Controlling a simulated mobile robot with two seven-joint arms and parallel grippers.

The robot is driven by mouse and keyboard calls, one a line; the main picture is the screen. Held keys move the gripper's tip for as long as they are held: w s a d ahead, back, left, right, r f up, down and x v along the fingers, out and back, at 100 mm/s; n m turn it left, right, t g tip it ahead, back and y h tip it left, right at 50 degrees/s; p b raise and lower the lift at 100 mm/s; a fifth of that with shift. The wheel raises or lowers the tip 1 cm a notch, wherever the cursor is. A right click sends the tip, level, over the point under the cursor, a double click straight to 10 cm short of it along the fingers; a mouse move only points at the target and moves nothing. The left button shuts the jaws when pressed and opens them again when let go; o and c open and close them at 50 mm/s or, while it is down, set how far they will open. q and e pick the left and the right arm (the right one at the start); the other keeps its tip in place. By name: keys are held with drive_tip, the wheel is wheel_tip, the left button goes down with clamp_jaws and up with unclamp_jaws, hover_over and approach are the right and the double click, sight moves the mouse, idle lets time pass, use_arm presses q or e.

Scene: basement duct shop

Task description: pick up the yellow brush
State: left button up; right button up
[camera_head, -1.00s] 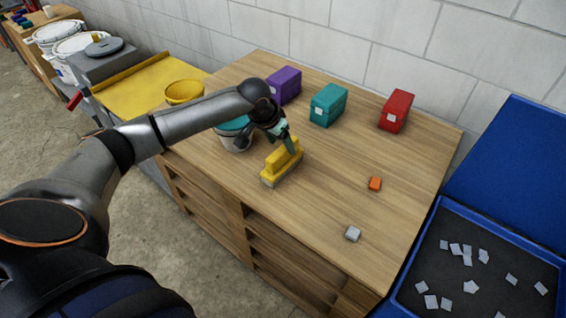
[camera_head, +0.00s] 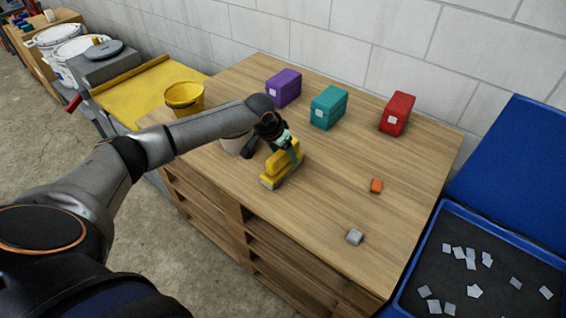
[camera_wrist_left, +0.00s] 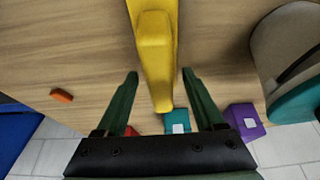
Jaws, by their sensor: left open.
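The yellow brush (camera_head: 281,168) lies on the wooden workbench in the head view, near the bench's front edge, with a pale strip along its lower side. My left gripper (camera_head: 293,156) is right at the brush's upper right part and hides some of it. In the left wrist view, the brush (camera_wrist_left: 157,45) extends down from the top, its narrow end between the two green fingers of my left gripper (camera_wrist_left: 160,78). The fingers are open, with a gap on each side of the brush. My right gripper is not in view.
On the workbench (camera_head: 330,185) stand purple (camera_head: 284,88), teal (camera_head: 328,107) and red (camera_head: 397,113) boxes. An orange block (camera_head: 376,186) and a grey block (camera_head: 355,237) lie to the right. A pail (camera_head: 232,145) stands partly hidden behind my arm. A blue bin (camera_head: 437,214) is at right.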

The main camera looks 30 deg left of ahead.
use_arm(q)
drive_tip(key=shift+f, duration=0.2)
idle(0.3)
drive_tip(key=shift+c, duration=0.3)
clamp_jaws()
idle(0.4)
